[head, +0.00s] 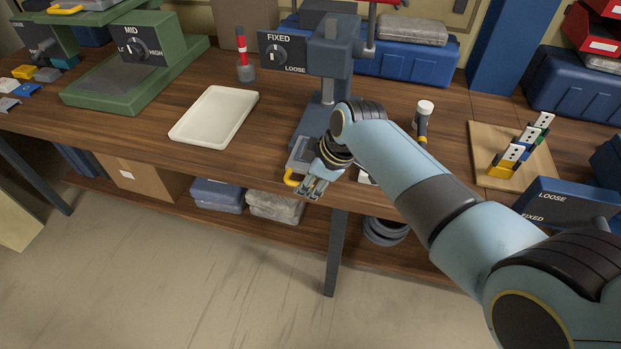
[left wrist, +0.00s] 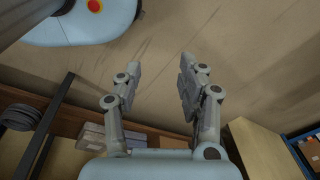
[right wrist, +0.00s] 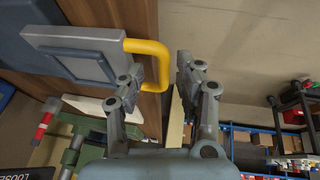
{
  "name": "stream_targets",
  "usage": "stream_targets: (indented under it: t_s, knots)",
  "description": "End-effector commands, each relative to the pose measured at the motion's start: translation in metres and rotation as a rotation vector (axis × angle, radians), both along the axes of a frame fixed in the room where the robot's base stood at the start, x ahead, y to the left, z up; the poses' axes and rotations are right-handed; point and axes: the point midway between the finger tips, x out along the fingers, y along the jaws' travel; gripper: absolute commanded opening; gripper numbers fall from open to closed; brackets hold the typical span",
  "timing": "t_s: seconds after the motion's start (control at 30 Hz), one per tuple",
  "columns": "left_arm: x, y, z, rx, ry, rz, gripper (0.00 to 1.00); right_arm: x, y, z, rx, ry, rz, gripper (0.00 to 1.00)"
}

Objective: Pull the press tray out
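The press (head: 328,95) stands near the front table edge, with a FIXED/LOOSE dial sign (head: 283,52) at its upper left. Its grey press tray (head: 301,150) lies at its foot with a yellow handle (head: 291,179) at the table's front edge. The tray (right wrist: 100,68) and handle (right wrist: 158,62) also show in the right wrist view. My right gripper (head: 318,188) is at the handle; in its wrist view (right wrist: 161,68) the fingers are apart with the handle's bar between them. Contact cannot be told. My left gripper (left wrist: 160,80) is open and empty, away from the table.
A white tray (head: 214,116) lies left of the press. A white-capped bottle (head: 422,118) and a wooden board with coloured sockets (head: 510,155) are to the right. Open floor lies before the table.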

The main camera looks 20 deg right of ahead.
Motion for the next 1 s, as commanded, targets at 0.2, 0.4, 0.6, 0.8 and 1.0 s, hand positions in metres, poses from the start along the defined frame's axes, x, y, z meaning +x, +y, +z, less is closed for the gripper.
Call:
stream_targets:
  t_s: [0.2, 0.4, 0.6, 0.8, 1.0]
  knots:
    - [-0.017, 0.009, -0.001, 0.011, 0.025, -0.002, 0.40, 0.000, 0.000, 0.000, 0.000, 0.001, 0.000, 0.35]
    - [-0.014, 0.009, 0.000, 0.010, 0.020, -0.002, 0.40, -0.005, -0.003, 0.013, 0.000, 0.000, 0.000, 0.35]
    - [-0.013, 0.008, 0.000, 0.009, 0.019, -0.002, 0.40, -0.018, -0.013, 0.048, 0.000, -0.002, -0.001, 0.35]
    - [-0.012, 0.007, 0.000, 0.009, 0.018, -0.002, 0.40, -0.033, -0.022, 0.086, -0.002, -0.003, 0.000, 0.35]
    - [-0.012, 0.007, 0.000, 0.008, 0.017, -0.002, 0.40, -0.040, -0.027, 0.106, 0.000, -0.001, 0.000, 0.35]
